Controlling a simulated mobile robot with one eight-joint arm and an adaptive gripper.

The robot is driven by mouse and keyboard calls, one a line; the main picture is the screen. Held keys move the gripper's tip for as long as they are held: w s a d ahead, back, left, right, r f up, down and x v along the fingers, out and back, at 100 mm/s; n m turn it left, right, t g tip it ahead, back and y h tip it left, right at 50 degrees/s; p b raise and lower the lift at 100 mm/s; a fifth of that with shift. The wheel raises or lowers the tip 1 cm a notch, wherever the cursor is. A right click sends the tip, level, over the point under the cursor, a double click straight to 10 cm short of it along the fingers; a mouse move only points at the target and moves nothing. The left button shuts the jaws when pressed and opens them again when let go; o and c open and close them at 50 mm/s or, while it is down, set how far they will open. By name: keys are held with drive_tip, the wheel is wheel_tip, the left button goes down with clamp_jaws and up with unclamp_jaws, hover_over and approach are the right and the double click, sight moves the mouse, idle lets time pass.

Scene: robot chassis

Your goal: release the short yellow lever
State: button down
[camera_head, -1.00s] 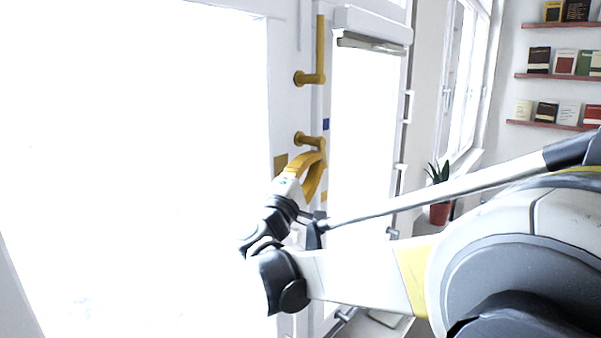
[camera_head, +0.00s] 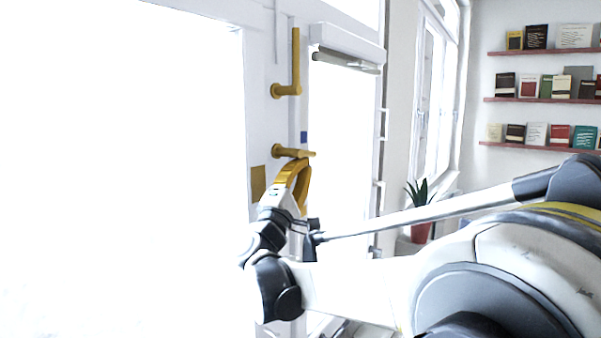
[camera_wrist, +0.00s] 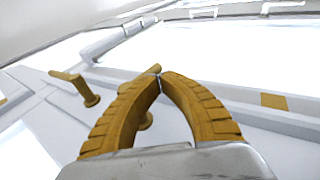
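Two yellow levers are mounted on the white door frame. The lower one (camera_head: 290,151), which looks the shorter, stands out roughly level to the right. In the wrist view this lever (camera_wrist: 146,121) is partly hidden behind my fingers, with its bar end just past the fingertips. My gripper (camera_head: 304,161) is just below the lever, close to its bar. In the wrist view the curved yellow fingers (camera_wrist: 160,75) meet at their tips, with nothing visible between them. I cannot tell whether they touch the lever.
The longer upper lever (camera_head: 295,62) points upward; it also shows in the wrist view (camera_wrist: 88,97). A glazed door panel with a grey bar (camera_head: 345,60) is to the right. A potted plant (camera_head: 420,232) and bookshelves (camera_head: 545,100) stand farther off.

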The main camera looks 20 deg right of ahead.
drive_tip(key=shift+w+d+r, duration=0.2)
drive_tip(key=shift+d+r, duration=0.1)
drive_tip(key=shift+r, duration=0.05)
drive_tip(key=shift+w+r, duration=0.1)
drive_tip(key=shift+r, duration=0.1)
idle(0.5)
drive_tip(key=v, duration=1.2)
drive_tip(key=shift+d+f, duration=0.1)
drive_tip(key=shift+f, duration=0.05)
